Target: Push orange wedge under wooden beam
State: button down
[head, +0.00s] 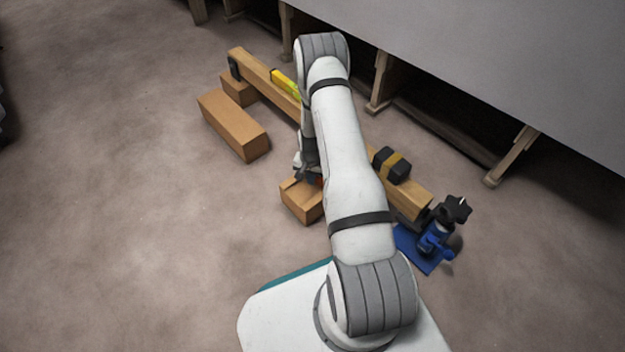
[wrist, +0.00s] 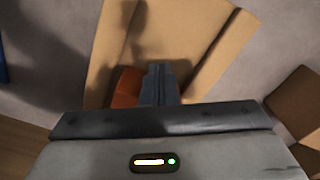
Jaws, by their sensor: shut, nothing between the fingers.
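The orange wedge (wrist: 127,87) shows in the wrist view on a light wooden surface, just left of my fingertips and partly hidden by the gripper body. I cannot tell if it touches the fingers. My gripper (wrist: 159,80) is shut with nothing in it. In the head view my gripper (head: 308,172) is low, by a wooden block (head: 300,202) near the middle of the beam, and my arm hides most of this spot. The wooden beam (head: 415,194) runs from upper left to lower right, its middle hidden behind my arm. How far the wedge is from the beam is hidden.
A loose wooden block (head: 232,125) lies left. A blue device (head: 435,238) stands by the beam's right end. The grey hull (head: 500,50) and its supports are behind. Floor at left is clear.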

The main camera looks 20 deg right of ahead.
jog(key=shift+w+d, duration=0.2)
jog(key=shift+d, duration=0.4)
dwell(0.6)
jog(key=shift+a, duration=0.1)
jog(key=shift+s+a, duration=0.25)
jog(key=shift+a, duration=0.45)
jog(key=shift+s+a, duration=0.25)
jog(key=shift+a, duration=0.45)
notch_tip(320, 180, up, 8)
jog(key=p, duration=0.5)
dwell(0.4)
